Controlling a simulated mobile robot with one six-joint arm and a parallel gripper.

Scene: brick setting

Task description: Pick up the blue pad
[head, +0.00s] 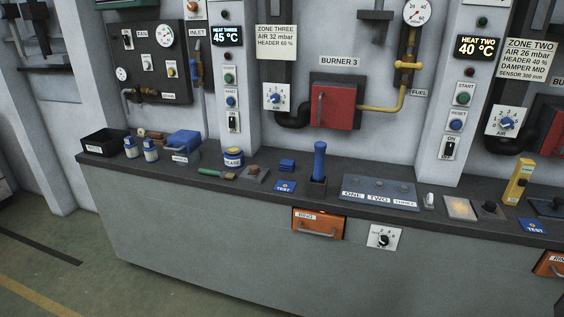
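A small blue block-like pad (287,165) lies on the dark countertop (262,196), left of an upright blue cylinder and below the burner 3 panel. A flat blue card marked TEST (285,186) lies just in front of it, close to the counter's front edge. A second blue TEST card (532,226) lies at the far right. My gripper is not in view.
The blue cylinder (319,160) stands in a dark holder right of the pad. A grey square plate with a brown knob (254,171), a green-handled tool (216,174) and a grease tin (234,157) lie left. The floor in front is clear.

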